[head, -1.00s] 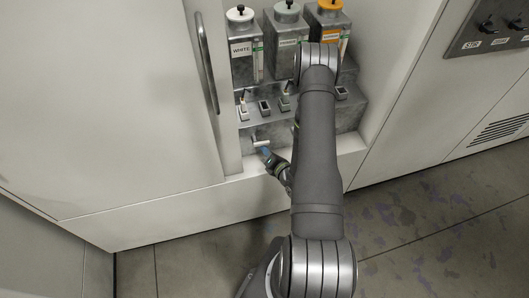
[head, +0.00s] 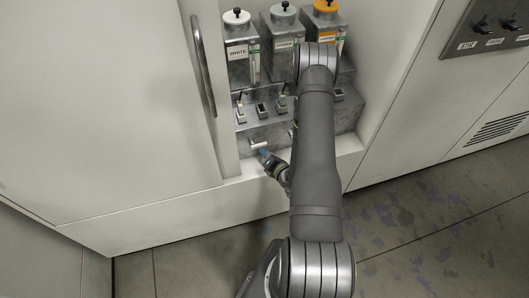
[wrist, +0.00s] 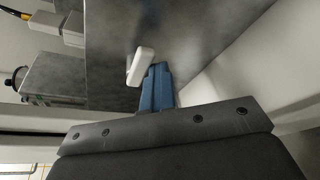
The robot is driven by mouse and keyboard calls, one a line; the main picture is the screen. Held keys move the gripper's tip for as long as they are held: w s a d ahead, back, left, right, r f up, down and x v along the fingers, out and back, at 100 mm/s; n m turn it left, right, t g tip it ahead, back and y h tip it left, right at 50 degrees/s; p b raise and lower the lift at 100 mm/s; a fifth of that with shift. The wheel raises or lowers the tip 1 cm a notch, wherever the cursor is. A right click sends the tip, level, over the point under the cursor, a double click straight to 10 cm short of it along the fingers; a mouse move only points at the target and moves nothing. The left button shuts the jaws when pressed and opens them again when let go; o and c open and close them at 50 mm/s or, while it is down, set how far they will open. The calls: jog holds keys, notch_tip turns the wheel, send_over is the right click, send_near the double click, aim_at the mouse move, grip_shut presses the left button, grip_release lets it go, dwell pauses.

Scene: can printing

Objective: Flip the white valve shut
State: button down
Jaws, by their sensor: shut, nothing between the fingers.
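A small white valve handle (head: 258,144) sticks out from the grey metal front, below the tank labelled WHITE (head: 238,50). It also shows in the wrist view (wrist: 140,66), lying slanted against the metal face. My gripper (head: 264,154) is just below and right of the handle in the head view. Its blue fingers (wrist: 157,82) are pressed together with nothing between them in the wrist view. Their tips are right beside the handle's right side; I cannot tell if they touch it.
Tanks with a green cap (head: 283,35) and an orange cap (head: 326,25) stand right of the white-capped one. Small fittings (head: 262,110) line the ledge below. A white sill (head: 235,190) runs under the alcove. A door with a long handle (head: 204,65) is at left.

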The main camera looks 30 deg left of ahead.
jog(key=shift+w+r, duration=0.2)
jog(key=shift+r, duration=0.1)
jog(key=s+d+r, duration=0.2)
jog(key=s+d, duration=0.4)
jog(key=s, duration=0.1)
jog(key=shift+d+r, duration=0.3)
jog(key=shift+r, duration=0.1)
jog(key=a+f+m, duration=0.1)
jog(key=a, duration=0.1)
jog(key=w+a+f+m+y, duration=0.1)
jog(key=a+f+m, duration=0.1)
jog(key=w+a+f+m, duration=0.1)
jog(key=a, duration=0.1)
jog(key=shift+f+m+y, duration=0.2)
jog(key=shift+m+y, duration=0.1)
jog(key=shift+y, duration=0.1)
jog(key=shift+s+a+f+m+y, duration=0.3)
jog(key=shift+f+m, duration=0.1)
jog(key=shift+m, duration=0.6)
jog(key=shift+v, duration=2.9)
jog(key=shift+a+f, duration=0.1)
